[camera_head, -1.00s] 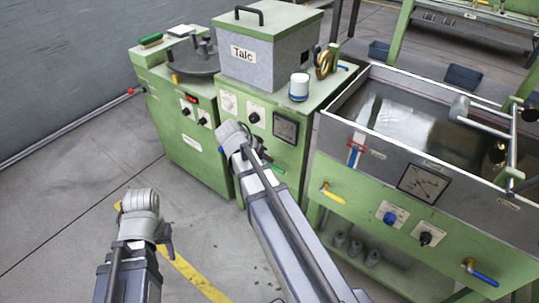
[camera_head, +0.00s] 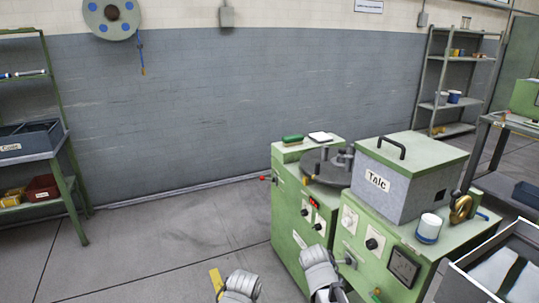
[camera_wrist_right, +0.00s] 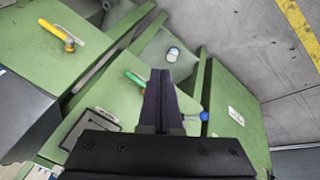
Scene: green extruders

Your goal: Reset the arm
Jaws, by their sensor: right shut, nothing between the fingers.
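My right arm's wrist end shows at the bottom of the head view, in front of the green machine (camera_head: 375,255). In the right wrist view, the two dark fingers of my right gripper (camera_wrist_right: 160,88) are pressed together with nothing between them. They point over the machine's green front panel. My left arm shows only as a grey rounded joint at the bottom edge of the head view, left of the right arm. The left gripper itself is out of the frame.
A grey box marked "Talc" (camera_head: 405,180) and a white cup (camera_head: 429,228) stand on the machine. A metal tank (camera_head: 505,265) is at the lower right. A green rack (camera_head: 65,160) is at the left. The floor (camera_head: 170,235) between is clear.

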